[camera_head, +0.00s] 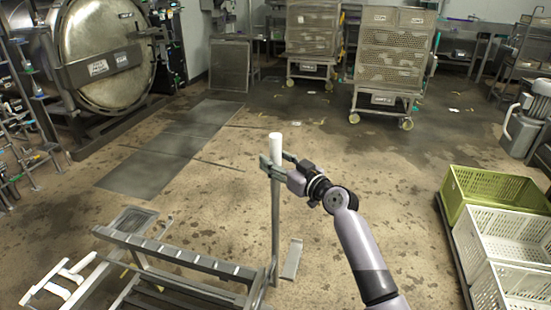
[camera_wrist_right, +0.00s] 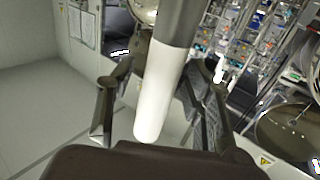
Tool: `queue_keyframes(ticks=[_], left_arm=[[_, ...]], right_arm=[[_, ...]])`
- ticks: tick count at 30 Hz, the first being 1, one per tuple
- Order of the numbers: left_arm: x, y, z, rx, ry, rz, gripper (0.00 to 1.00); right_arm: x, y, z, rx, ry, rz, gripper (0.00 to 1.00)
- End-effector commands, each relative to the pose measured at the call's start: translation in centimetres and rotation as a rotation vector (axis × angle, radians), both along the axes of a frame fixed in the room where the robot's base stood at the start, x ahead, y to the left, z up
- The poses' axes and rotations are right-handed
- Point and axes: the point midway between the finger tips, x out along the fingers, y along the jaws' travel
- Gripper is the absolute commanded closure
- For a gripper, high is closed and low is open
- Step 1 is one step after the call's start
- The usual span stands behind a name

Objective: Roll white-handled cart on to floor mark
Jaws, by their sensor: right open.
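The cart (camera_head: 180,262) is a low grey metal frame at the bottom of the head view. Its upright post (camera_head: 275,215) rises at its right end and carries a white handle (camera_head: 276,147) on top. My right gripper (camera_head: 275,163) is open, with its fingers on either side of the post near the white handle. In the right wrist view the white handle (camera_wrist_right: 160,90) stands between the two spread fingers, with a gap to the left finger. I cannot tell whether the right finger touches it. My left gripper is not in view.
Dark grey rectangles (camera_head: 150,172) lie on the floor ahead left; I cannot tell whether they are the mark. A round autoclave door (camera_head: 105,90) is behind them. Wheeled basket carts (camera_head: 385,98) stand at the back. Crates (camera_head: 500,235) are at right. The middle floor is clear.

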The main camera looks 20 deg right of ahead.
Motion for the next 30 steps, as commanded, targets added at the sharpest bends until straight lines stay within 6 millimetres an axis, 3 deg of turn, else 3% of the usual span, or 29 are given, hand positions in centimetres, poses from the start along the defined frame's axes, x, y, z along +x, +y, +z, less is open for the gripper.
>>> queue_keyframes(ticks=[11, 30], left_arm=[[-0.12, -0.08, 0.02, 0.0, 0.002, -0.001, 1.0], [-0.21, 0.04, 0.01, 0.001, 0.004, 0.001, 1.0]], right_arm=[[0.43, 0.22, 0.01, 0.0, -0.001, 0.0, 0.54], [0.4, 0.18, -0.01, 0.001, 0.0, 0.0, 0.96]])
